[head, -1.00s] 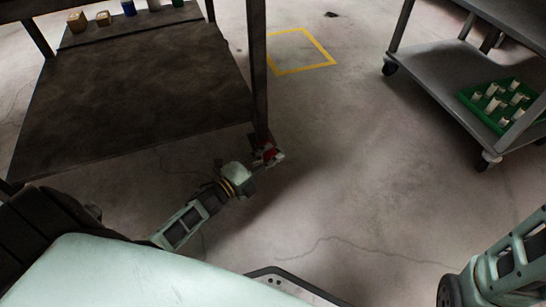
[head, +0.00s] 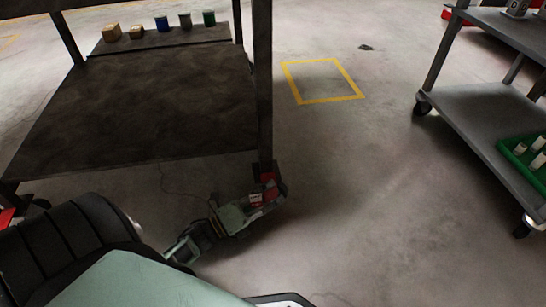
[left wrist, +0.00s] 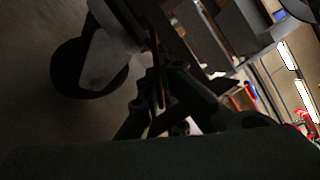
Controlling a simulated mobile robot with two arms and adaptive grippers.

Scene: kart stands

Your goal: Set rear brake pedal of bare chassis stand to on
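A dark stand (head: 150,100) with a wide bare lower shelf fills the left of the head view. At the foot of its near right leg is a small red part (head: 268,177), which may be a caster's brake pedal; it is partly hidden. My left gripper (head: 272,190) is low at this foot, touching or very close to it. In the left wrist view a caster wheel (left wrist: 88,65) shows beside the dark left gripper fingers (left wrist: 168,95). The picture is too dark to tell whether they are open or shut. My right gripper is out of view.
Blocks and cups (head: 160,24) stand on a ledge at the stand's back. A grey cart (head: 490,115) on casters is at the right, with a green tray (head: 513,148). A yellow floor square (head: 322,80) lies between them. The floor there is clear.

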